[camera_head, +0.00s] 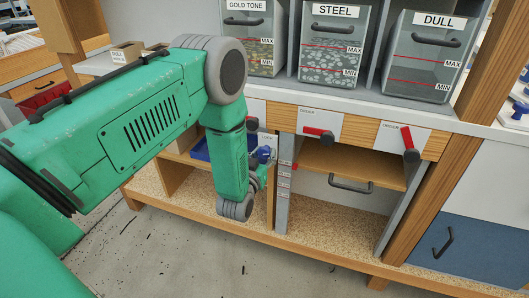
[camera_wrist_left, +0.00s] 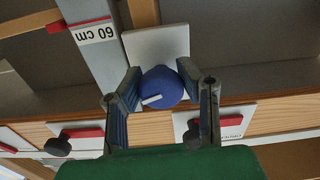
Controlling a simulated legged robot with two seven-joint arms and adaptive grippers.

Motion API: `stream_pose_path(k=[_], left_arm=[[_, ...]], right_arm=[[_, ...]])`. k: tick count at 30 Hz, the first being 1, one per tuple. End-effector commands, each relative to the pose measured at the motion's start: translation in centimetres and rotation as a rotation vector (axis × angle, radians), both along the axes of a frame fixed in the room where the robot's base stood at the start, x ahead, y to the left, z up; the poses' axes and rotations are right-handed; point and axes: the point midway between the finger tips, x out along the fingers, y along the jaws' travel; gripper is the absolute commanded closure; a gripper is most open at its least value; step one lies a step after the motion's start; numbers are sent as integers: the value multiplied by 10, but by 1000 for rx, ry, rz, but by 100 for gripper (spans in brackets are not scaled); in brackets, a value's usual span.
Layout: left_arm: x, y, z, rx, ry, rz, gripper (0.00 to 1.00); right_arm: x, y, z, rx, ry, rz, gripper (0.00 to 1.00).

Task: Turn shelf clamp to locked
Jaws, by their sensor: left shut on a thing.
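The shelf clamp shows as a round blue knob (camera_wrist_left: 161,87) with a white pointer mark, on a white plate (camera_wrist_left: 150,47) fixed to the grey upright post. My left gripper (camera_wrist_left: 160,97) has one finger on each side of the knob and is shut on it. In the head view the knob (camera_head: 264,153) sits on the post beside the open shelf bay, below a plate with lettering too small to read surely. My left gripper (camera_head: 259,172) reaches it from below the green wrist and is partly hidden there. My right gripper is in neither view.
Three labelled bins stand above; one is the steel bin (camera_head: 331,55). Red-and-black levers (camera_head: 320,133) line the wooden rail. A wooden shelf (camera_head: 345,163) hangs right of the post, with a handle (camera_head: 350,187) below it. A blue tray (camera_head: 200,150) is partly behind my arm.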

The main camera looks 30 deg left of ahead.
Motion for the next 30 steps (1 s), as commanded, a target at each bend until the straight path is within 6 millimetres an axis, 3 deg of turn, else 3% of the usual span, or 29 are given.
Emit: stream_pose_path(k=[12,30], left_arm=[[-1,0,-1,-386,-89,4,98],[-1,-1,-1,-927,-218,7,98]], right_arm=[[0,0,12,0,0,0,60],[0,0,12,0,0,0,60]])
